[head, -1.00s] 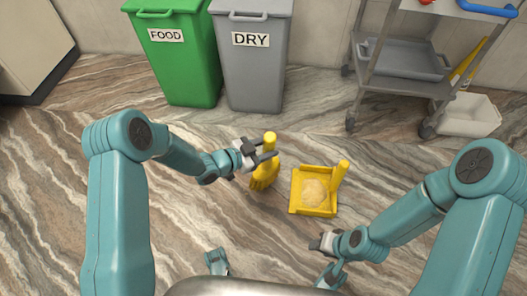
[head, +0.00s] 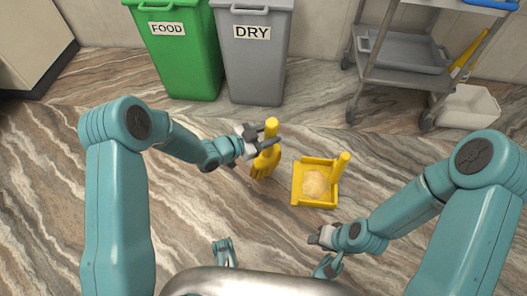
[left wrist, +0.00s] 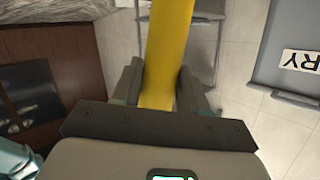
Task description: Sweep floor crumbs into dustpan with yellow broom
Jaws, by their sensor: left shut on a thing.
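The yellow broom (head: 264,164) stands roughly upright, just left of the dustpan, with its bristles down at the floor. My left gripper (head: 269,138) is shut on its handle. In the left wrist view the yellow handle (left wrist: 166,50) runs between the two dark fingers. The yellow dustpan (head: 298,187) lies on the floor with its handle up at the right. A pale heap of crumbs (head: 314,184) is inside it. No loose crumbs can be made out on the floor. My right gripper (head: 318,237) is below the dustpan in the picture, apart from it; its jaw state is unclear.
A green FOOD bin (head: 180,60) and a grey DRY bin (head: 254,65) stand at the back. A grey wheeled cart (head: 400,78) and a white tub (head: 467,107) are at the back right. The striped floor around the broom and dustpan is clear.

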